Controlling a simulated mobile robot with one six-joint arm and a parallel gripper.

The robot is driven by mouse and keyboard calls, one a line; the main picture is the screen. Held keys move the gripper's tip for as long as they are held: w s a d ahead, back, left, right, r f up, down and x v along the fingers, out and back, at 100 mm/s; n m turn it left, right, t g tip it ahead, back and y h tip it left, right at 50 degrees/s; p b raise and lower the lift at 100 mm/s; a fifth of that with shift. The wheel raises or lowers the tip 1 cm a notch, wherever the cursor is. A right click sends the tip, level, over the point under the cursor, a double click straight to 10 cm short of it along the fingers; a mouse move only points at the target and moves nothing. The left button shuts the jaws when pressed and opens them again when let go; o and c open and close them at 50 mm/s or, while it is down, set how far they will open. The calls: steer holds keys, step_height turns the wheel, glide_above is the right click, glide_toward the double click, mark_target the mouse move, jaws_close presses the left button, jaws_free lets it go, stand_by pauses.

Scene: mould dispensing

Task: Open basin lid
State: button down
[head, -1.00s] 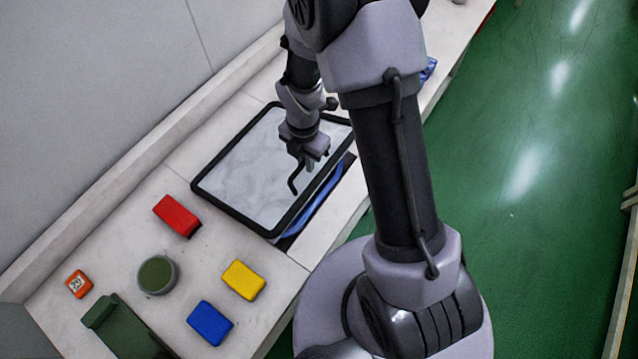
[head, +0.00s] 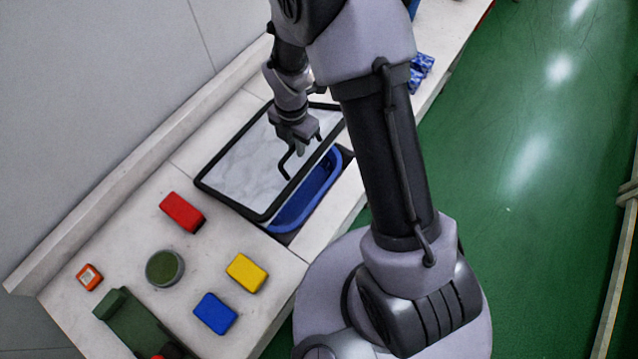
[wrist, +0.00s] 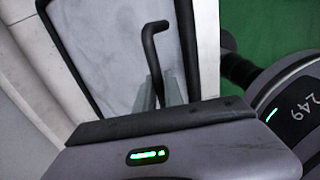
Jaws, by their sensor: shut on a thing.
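The basin lid (head: 232,160) is a pale marbled panel with a black frame, shifted toward the wall side of the counter. Its black bent handle (head: 285,166) stands near the edge closest to me. My gripper (head: 301,148) is shut on the handle; the wrist view shows the fingers (wrist: 161,92) around its lower part and the lid (wrist: 105,50) beneath. The blue basin (head: 312,198) shows as a strip along the lid's near edge; the rest of it is hidden under the lid.
Red (head: 182,212), yellow (head: 247,272) and blue (head: 215,313) blocks lie on the counter left of the basin. A wall rises behind the counter.

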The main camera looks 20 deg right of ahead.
steer(key=r, duration=0.1)
steer(key=w+a+r+p, duration=0.1)
steer(key=w+r+p, duration=0.1)
steer(key=shift+a, duration=0.3)
steer(key=shift+w, duration=0.1)
steer(key=w+a+r+p, duration=0.1)
steer(key=w+r+p, duration=0.1)
steer(key=shift+w+a+r+p, duration=0.25)
steer(key=shift+a+r+p, duration=0.15)
steer(key=w+a+r+p, duration=0.4)
steer(key=w, duration=0.1)
steer(key=shift+w+a+r, duration=0.15)
steer(key=shift+w+r, duration=0.1)
steer(key=shift+w, duration=0.15)
